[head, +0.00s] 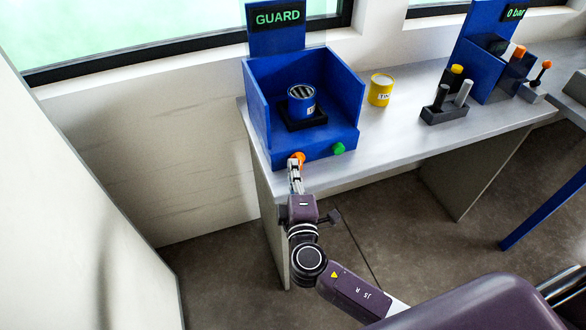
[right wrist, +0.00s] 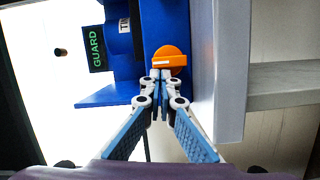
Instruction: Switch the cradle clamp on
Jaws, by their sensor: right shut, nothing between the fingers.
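The blue cradle station (head: 258,108) stands at the left end of the bench and has a "GUARD" display (head: 277,18) above it. An orange knob (head: 298,157) is on its front face, left of a green button (head: 338,148). The orange knob also shows in the right wrist view (right wrist: 171,56), with a pale line across it. My right gripper (head: 295,175) is shut and empty, its fingertips (right wrist: 160,76) right at the knob; whether they touch it I cannot tell. A blue tin (head: 302,103) stands in the black cradle (head: 290,122). My left gripper is not in view.
A yellow tin (head: 380,89) stands on the grey bench (head: 395,135) right of the station. Further right are a dark block with upright grey rods (head: 442,108) and another blue station (head: 482,60) reading "0 bar". The bench between them is clear.

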